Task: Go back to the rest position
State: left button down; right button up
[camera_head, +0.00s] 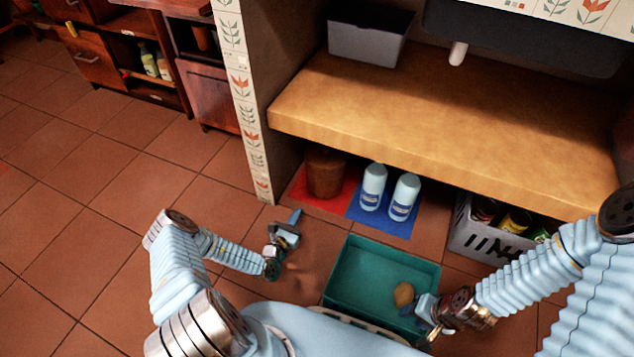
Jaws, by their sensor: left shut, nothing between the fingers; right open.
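My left gripper (294,217) is shut and empty, held in the air over the tiled floor, left of the teal bin. My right gripper (410,310) is open at the right front corner of the teal bin (345,262). A round tan item (403,294) shows inside the bin, just beside the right gripper's fingers and not held. The lower part of the bin is hidden behind my own body.
Two light blue bottles (373,187) stand on a blue mat (392,225) under the wooden counter (420,120). A brown pot (325,173) stands on a red mat (308,199). A grey crate (470,240) with cans is at right. The floor at left is clear.

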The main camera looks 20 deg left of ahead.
pick_arm(q)
jog(key=s+d+r+m+g+h+p, duration=0.1)
jog(key=s+d+r+m+g+h, duration=0.3)
jog(key=d, duration=0.3)
jog(key=s+d+r+m+g+h+p, duration=0.1)
jog(key=s+d+m+g+h, duration=0.3)
jog(key=d, duration=0.3)
jog(key=s+d+r+m+g+h+p, duration=0.1)
jog(key=s+d+r+m+g+h, duration=0.25)
jog(key=d+m+h, duration=0.35)
jog(key=s+d+r+m+g+y+p, duration=0.1)
jog(key=s+m+g+y+p, duration=0.2)
jog(key=s+m+g+y, duration=0.55)
jog(key=s+a+r+m+t+y+p, duration=0.2)
jog(key=a+r+m, duration=0.3)
jog(key=m, duration=0.5)
notch_tip(320, 180, up, 2)
jog(key=shift+r+t+y, duration=0.1)
jog(key=shift+t+y, duration=0.2)
jog(key=shift+y, duration=0.45)
jog(key=shift+s, duration=0.1)
